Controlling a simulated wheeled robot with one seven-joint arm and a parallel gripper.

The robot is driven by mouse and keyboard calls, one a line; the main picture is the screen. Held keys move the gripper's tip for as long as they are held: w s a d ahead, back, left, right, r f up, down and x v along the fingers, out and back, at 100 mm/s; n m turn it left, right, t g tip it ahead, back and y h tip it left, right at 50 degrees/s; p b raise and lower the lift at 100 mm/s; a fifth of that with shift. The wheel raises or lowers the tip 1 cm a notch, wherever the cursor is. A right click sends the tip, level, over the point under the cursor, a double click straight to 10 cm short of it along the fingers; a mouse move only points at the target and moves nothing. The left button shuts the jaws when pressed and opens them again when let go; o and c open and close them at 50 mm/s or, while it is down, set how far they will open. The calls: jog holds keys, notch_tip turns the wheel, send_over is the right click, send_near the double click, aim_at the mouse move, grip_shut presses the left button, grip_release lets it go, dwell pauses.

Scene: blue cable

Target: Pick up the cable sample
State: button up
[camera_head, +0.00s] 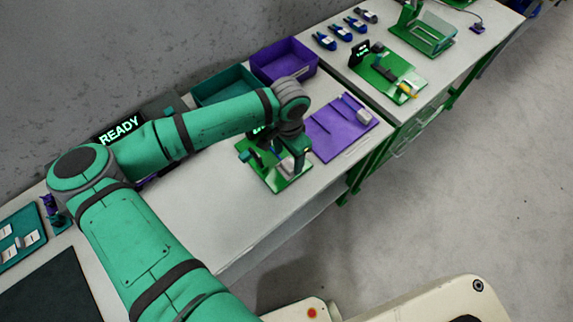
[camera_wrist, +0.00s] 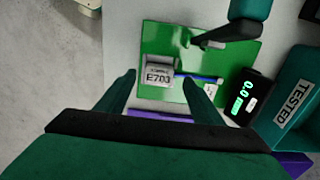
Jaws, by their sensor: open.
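The cable sample shows in the wrist view as a short blue cable (camera_wrist: 208,78) lying across a green board (camera_wrist: 215,60). At its left is a grey block (camera_wrist: 159,72) with a label that reads E7.03. A small white tag (camera_wrist: 209,89) is beside the cable, partly covered by my right finger. My gripper (camera_wrist: 159,78) is open, with its fingers on either side of the block and apart from it. In the head view my gripper (camera_head: 274,160) hangs over the green board (camera_head: 285,186), and the cable cannot be made out there.
A black display (camera_wrist: 247,98) reading 0.0 and a teal bin labelled TESTED (camera_wrist: 291,95) stand right of the board in the wrist view. In the head view, a purple board (camera_head: 335,135) and a purple bin (camera_head: 284,62) are nearby. The bench left of the board is clear.

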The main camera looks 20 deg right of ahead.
jog(key=shift+s+f, duration=0.15)
jog(key=shift+f, duration=1)
jog(key=c, duration=1.3)
jog(key=shift+r, duration=0.1)
jog(key=shift+r, duration=0.55)
jog(key=s+r, duration=0.4)
jog(key=s+d+r, duration=0.1)
jog(key=s+r, duration=0.2)
jog(key=s, duration=0.2)
jog(key=s+r, duration=0.4)
jog(key=s, duration=0.1)
jog(key=shift+d+r, duration=0.2)
jog(key=shift+r, duration=0.15)
